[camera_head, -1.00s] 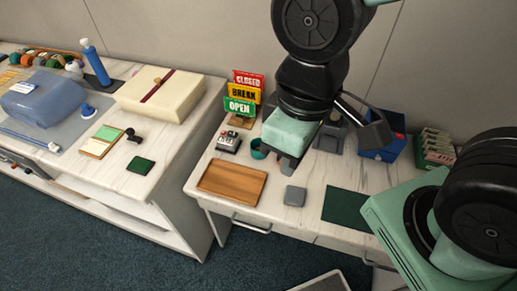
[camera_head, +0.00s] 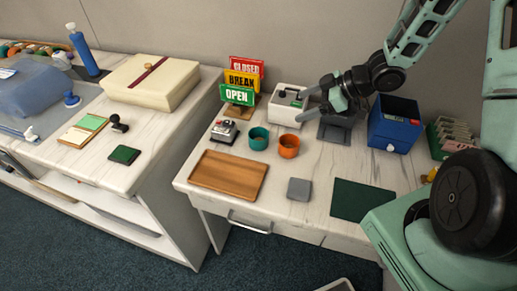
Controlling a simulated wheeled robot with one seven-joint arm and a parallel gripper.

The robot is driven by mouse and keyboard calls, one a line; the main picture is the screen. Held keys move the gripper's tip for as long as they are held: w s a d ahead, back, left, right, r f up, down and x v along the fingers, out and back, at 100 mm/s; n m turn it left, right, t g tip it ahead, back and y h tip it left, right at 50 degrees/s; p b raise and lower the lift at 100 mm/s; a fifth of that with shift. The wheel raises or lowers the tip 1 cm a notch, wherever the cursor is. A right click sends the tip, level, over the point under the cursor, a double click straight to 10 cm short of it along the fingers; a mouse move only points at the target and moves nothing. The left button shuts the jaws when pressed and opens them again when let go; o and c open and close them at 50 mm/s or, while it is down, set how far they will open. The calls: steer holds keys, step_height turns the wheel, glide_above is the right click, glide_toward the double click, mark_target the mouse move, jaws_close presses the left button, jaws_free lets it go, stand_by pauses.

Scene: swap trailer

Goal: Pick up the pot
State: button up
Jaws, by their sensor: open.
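Two small round pots stand upright on the right-hand white table: a teal pot (camera_head: 259,139) and, close to its right, an orange pot (camera_head: 289,147). Both are fully visible. The pictures do not show which one the task means. My gripper (camera_head: 302,105) is open and empty, pointing left. It is behind and above the orange pot in the picture, apart from both pots, and overlaps a white box-shaped device (camera_head: 284,113).
A wooden tray (camera_head: 229,184), a grey square (camera_head: 299,189) and a dark green mat (camera_head: 361,200) lie in front. A grey stand (camera_head: 336,131) and blue bin (camera_head: 394,139) are at the right. Signs (camera_head: 238,97) and a small device (camera_head: 224,131) are left.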

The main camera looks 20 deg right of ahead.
step_height(320, 180, down, 2)
steer(key=s+d+y, duration=0.2)
steer(key=s, duration=0.1)
glide_above(263, 133)
steer(key=s+d, duration=0.3)
steer(key=s, duration=0.1)
steer(key=shift+n+g, duration=0.3)
steer(key=shift+n, duration=0.1)
steer(key=f, duration=0.3)
steer(key=f+b, duration=0.1)
steer(key=f, duration=0.2)
steer(key=shift+s+a+f, duration=0.1)
steer(key=shift+s+a, duration=0.05)
steer(key=shift+s, duration=0.05)
steer(key=x, duration=0.5)
steer(key=shift+p, duration=0.35)
steer(key=c, duration=1.1)
